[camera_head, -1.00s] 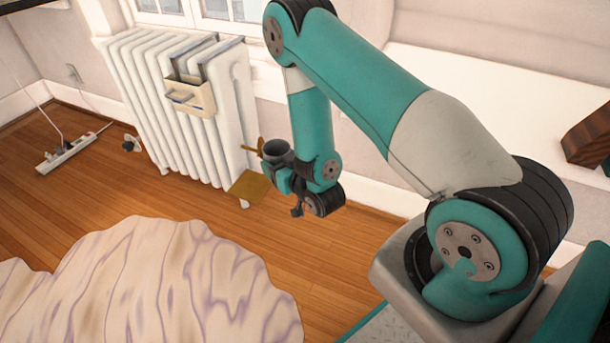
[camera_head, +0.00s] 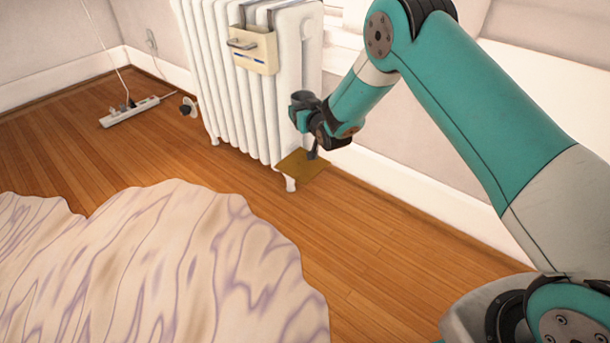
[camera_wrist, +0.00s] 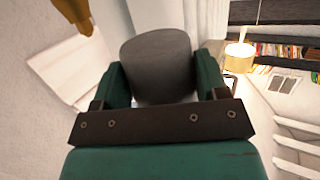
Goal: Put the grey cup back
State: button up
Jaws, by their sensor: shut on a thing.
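The grey cup (camera_head: 303,98) is held upright in my gripper (camera_head: 303,116), close to the right end of the white radiator (camera_head: 240,85). In the wrist view the cup (camera_wrist: 158,62) fills the space between the two green fingers of my gripper (camera_wrist: 162,84), which are shut on its sides. The inside of the cup is hidden there. A flat brown-gold square plate (camera_head: 297,168) lies low by the radiator's right foot, below my gripper in the picture. My forearm and gripper partly cover the radiator's right end.
A cream box (camera_head: 258,52) with a handle hangs on the radiator's front. A power strip (camera_head: 129,112) lies on the floor at left. A large pale, purple-veined rug (camera_head: 170,275) covers the front. Wooden floor (camera_head: 390,235) is bare at right. A brass part (camera_wrist: 72,14) shows in the wrist view.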

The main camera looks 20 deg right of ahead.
aim_at(305, 171)
notch_tip(305, 171, down, 19)
jog(key=b, duration=0.9)
jog(key=shift+f, duration=0.15)
jog(key=o, duration=1)
jog(key=shift+c, duration=0.2)
